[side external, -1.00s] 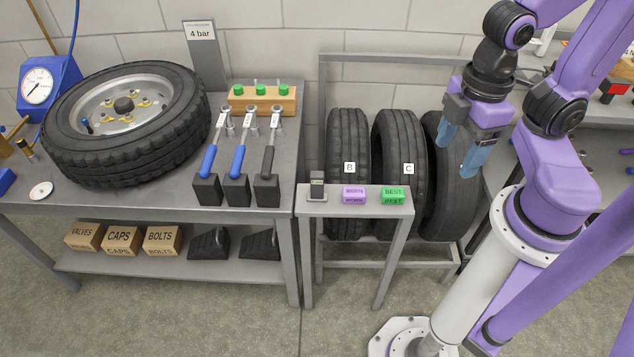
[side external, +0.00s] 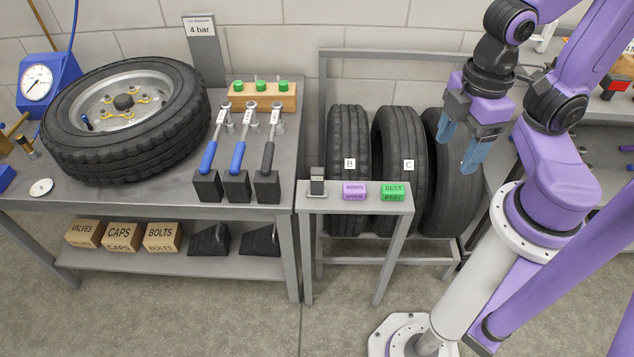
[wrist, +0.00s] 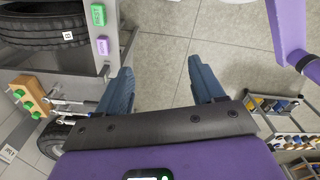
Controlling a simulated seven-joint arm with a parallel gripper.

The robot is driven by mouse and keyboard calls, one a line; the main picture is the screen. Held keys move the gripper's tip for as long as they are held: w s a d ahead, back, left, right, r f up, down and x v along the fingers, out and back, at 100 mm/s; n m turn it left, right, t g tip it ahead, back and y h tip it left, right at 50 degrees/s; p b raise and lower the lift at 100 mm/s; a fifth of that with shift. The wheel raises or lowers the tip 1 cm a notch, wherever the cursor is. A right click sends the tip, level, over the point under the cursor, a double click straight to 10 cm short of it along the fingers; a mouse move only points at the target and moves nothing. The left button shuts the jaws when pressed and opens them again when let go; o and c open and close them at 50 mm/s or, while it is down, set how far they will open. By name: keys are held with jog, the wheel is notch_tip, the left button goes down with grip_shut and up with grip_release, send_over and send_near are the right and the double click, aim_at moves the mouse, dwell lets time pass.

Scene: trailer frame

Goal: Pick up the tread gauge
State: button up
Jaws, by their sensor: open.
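The tread gauge appears to be the small grey device (side external: 317,182) standing upright at the left end of a narrow grey stand (side external: 340,205). In the wrist view, the gauge's end of the stand is beside my left finger, and I cannot make the gauge out clearly. My gripper (side external: 460,146) is open and empty, with blue fingers pointing down. It hangs above and to the right of the stand, in front of the rightmost tyre. The wrist view shows bare floor between the fingertips (wrist: 160,66).
Tyres B (side external: 347,130) and C (side external: 400,140) stand in a rack behind. The workbench (side external: 250,205) at left holds blue- and black-handled tools.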

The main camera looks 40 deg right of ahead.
dwell(0.3)
jog(key=m, duration=2.2)
send_over(317, 181)
notch_tip(317, 181, down, 15)
jog(key=f, duration=1)
jog(key=shift+w+d+f, duration=0.15)
jog(key=shift+w+d, duration=0.1)
jog(key=shift+d, duration=0.05)
jog(key=shift+w+d+f, duration=0.1)
jog(key=shift+f, duration=1.45)
jog(key=shift+w+d+f, duration=0.1)
jog(key=shift+f, duration=1.45)
jog(key=shift+a, duration=0.1)
jog(key=c, duration=1.1)
